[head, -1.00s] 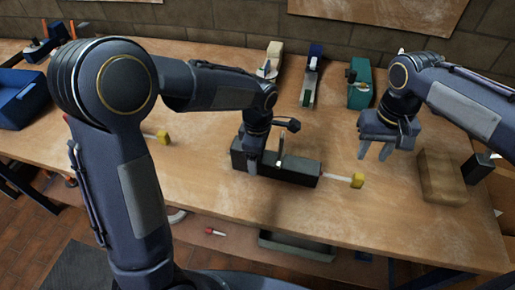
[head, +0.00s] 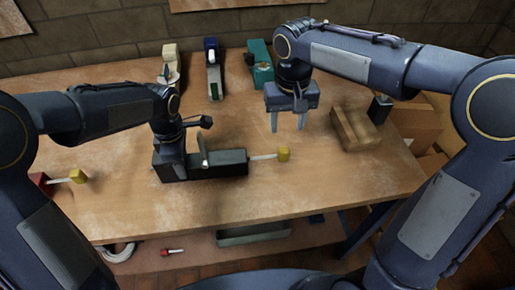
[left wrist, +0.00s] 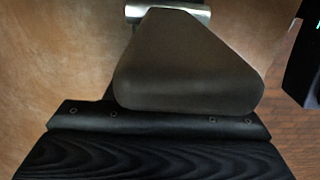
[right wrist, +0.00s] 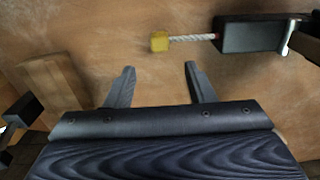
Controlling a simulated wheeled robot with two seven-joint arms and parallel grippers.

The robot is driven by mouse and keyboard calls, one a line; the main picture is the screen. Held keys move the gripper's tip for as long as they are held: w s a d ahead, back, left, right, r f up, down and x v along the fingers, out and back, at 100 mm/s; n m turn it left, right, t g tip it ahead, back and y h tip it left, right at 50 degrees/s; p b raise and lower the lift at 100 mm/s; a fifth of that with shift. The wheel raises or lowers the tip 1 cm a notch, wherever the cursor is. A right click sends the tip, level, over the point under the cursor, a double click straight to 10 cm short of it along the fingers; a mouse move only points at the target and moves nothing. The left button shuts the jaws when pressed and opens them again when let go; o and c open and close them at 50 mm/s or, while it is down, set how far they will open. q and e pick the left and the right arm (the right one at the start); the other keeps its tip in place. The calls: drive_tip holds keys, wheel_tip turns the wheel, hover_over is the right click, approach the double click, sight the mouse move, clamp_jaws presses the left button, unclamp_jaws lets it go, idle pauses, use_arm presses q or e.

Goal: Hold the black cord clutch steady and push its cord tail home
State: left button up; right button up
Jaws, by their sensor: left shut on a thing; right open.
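The black cord clutch (head: 222,164) lies on the workbench, a long dark block with an upright metal lever (head: 203,150). A pale cord tail (head: 262,157) sticks out of its right end and has a yellow end piece (head: 284,154). In the right wrist view the cord (right wrist: 192,38) is exposed between the yellow end (right wrist: 159,41) and a red ring at the clutch (right wrist: 250,36). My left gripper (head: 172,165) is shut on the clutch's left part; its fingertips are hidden. My right gripper (head: 288,128) is open and empty, above and beyond the yellow end, apart from it.
A red block (head: 38,182) with another yellow-ended cord (head: 76,176) is at the bench's left. White (head: 170,65), blue (head: 213,75) and teal (head: 260,65) devices stand at the back. A wooden block (head: 355,130) is right of my right gripper. The bench front is clear.

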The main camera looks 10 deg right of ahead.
sight(284, 149)
wheel_tip(284, 149, down, 12)
drive_tip(key=shift+r, duration=0.15)
drive_tip(key=shift+c, duration=0.3)
clamp_jaws()
